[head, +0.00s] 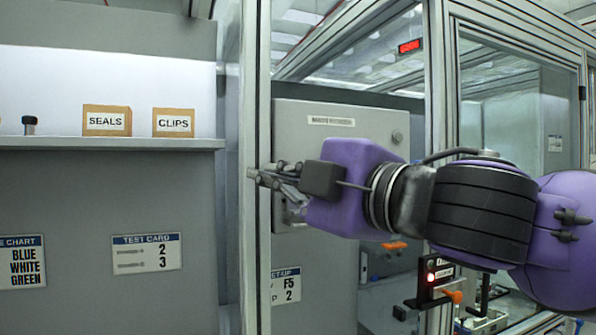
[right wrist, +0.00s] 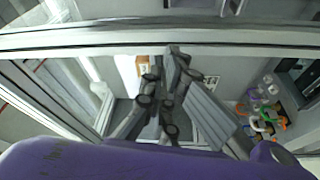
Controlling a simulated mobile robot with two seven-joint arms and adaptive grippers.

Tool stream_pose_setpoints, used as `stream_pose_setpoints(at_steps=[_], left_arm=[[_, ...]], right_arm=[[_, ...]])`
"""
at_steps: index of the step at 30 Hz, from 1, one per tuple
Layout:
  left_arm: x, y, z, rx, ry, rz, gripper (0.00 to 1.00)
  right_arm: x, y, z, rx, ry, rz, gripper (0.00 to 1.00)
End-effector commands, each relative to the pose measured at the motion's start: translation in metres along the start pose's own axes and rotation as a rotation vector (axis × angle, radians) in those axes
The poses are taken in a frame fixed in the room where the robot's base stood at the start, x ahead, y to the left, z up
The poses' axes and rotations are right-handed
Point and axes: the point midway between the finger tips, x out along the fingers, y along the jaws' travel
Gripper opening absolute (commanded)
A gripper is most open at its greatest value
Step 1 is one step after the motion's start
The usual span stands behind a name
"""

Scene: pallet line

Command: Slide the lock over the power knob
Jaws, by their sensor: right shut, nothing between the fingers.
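My right gripper (head: 268,176) reaches in from the right in the head view, in front of a grey cabinet (head: 350,120) with a label along its top that I cannot read clearly. Its fingers are shut and empty, pointing left and overlapping the aluminium post. They also show in the right wrist view (right wrist: 170,75). A pale plate (head: 290,212) on the cabinet shows partly below the fingers. The gripper hides the rest, so I cannot make out a power knob or a sliding lock. My left gripper is not in view.
An aluminium post (head: 257,80) stands at the cabinet's left. A shelf (head: 110,144) at left holds a SEALS box (head: 106,121) and a CLIPS box (head: 173,123). A panel with a red light (head: 431,277) sits below my right arm. Orange-handled items (right wrist: 258,125) lie at right in the wrist view.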

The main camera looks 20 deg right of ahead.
Motion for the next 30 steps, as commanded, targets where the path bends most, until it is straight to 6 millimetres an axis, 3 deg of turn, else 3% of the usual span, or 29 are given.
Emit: stream_pose_setpoints(at_steps=[7, 18, 30], left_arm=[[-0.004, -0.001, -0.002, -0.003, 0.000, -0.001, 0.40], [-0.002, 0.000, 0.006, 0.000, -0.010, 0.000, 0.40], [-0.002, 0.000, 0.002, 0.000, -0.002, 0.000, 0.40]], right_arm=[[0.025, 0.001, -0.001, 0.002, 0.001, 0.002, 0.00], [0.015, -0.001, 0.030, 0.002, -0.011, 0.001, 0.00], [0.010, 0.000, 0.039, 0.000, -0.004, 0.001, 0.00]])
